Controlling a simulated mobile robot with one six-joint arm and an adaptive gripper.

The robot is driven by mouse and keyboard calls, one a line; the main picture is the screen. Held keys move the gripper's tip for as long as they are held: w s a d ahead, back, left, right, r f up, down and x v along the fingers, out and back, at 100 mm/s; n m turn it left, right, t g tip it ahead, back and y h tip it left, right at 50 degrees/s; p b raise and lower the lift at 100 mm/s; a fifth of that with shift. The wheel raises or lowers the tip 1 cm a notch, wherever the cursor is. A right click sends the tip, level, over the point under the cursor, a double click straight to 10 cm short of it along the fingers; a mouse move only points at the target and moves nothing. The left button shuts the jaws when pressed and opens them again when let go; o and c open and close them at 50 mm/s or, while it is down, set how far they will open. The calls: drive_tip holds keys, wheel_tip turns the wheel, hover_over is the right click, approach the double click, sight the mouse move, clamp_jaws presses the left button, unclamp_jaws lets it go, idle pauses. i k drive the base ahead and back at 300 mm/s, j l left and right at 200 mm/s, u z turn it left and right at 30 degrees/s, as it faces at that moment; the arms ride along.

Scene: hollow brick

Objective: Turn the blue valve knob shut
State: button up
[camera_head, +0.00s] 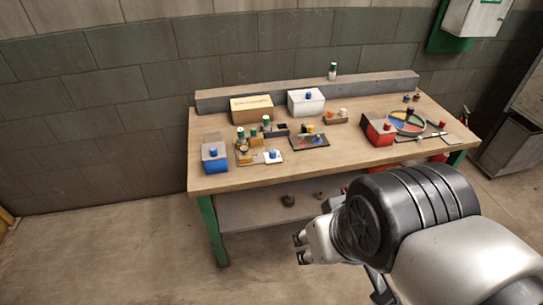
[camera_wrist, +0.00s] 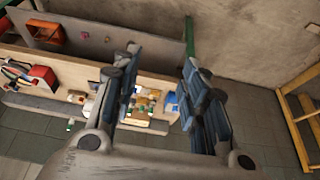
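Several blue knobs show on the wooden workbench in the head view, and I cannot tell for certain which is the valve knob. One blue knob (camera_head: 213,152) tops a blue box at the left end. Another blue knob (camera_head: 273,154) sits on a small white plate right of it. A third blue knob (camera_head: 309,96) is on a white box at the back. My gripper (camera_head: 299,247) is in front of the bench, below its top and apart from everything. In the wrist view its two fingers (camera_wrist: 160,58) are spread and empty.
The workbench (camera_head: 225,182) has a lower shelf and green legs. A red box (camera_head: 378,131) and a round coloured dish (camera_head: 408,122) stand at the right. A cardboard box (camera_head: 252,108) is at the back. The floor in front left is clear. A yellow frame (camera_wrist: 297,120) shows in the wrist view.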

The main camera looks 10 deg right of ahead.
sight(273, 152)
drive_tip(key=i+l, duration=0.15)
drive_tip(key=i, duration=0.35)
drive_tip(key=i+l, duration=0.1)
drive_tip(key=i, duration=0.4)
